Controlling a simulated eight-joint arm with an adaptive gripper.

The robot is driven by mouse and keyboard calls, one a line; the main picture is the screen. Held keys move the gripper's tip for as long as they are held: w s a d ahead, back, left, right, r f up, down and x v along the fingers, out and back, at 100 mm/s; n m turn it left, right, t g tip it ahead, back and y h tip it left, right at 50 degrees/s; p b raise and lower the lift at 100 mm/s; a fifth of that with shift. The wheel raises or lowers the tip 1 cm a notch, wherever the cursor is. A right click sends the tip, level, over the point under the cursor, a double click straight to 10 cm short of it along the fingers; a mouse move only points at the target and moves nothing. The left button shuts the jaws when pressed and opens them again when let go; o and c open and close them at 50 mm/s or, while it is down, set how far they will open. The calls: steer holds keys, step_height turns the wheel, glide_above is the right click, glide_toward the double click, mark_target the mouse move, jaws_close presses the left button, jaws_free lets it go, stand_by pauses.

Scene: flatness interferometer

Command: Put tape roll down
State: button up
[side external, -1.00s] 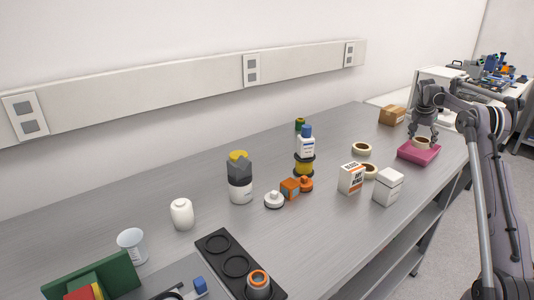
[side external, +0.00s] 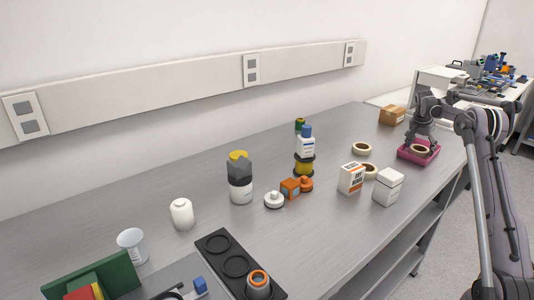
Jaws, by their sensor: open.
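A tan tape roll (side external: 420,149) lies at the magenta tray (side external: 405,154) near the right end of the bench. My gripper (side external: 420,141) is just above and around the roll, pointing down, with its fingers open. The fingers and roll are small here, so I cannot tell whether a finger still touches the roll. Two other tape rolls lie on the bench to the left, one farther back (side external: 361,149) and one (side external: 370,171) partly hidden behind a white box with orange print (side external: 351,178).
A plain white box (side external: 388,187) stands in front of the tray. A cardboard box (side external: 392,115) is behind it. Bottles, a yellow spool (side external: 304,165) and orange items (side external: 290,188) stand mid-bench. Bare bench lies between the rear tape roll and the wall.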

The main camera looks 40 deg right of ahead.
steer(key=shift+r, duration=0.1)
steer(key=v, duration=1.2)
steer(key=w+a+r+n+t, duration=0.2)
steer(key=a+r+n, duration=0.15)
steer(key=a, duration=1.15)
steer(key=w+a+r+n+t, duration=0.2)
steer(key=a+n, duration=0.3)
steer(key=a, duration=1.1)
steer(key=s+a+f+n+t+y, duration=0.1)
steer(key=s+a+f+n, duration=0.2)
steer(key=a, duration=0.5)
steer(key=s+a+f+n+t+y, duration=0.1)
steer(key=s+a+f+n+y, duration=0.1)
steer(key=s+a, duration=0.4)
steer(key=s+a+f+n+t+y, duration=0.1)
steer(key=s+a+f+n, duration=0.3)
steer(key=a, duration=0.5)
steer(key=shift+s+a+f, duration=0.25)
steer(key=shift+a+f, duration=0.05)
steer(key=shift+f, duration=0.05)
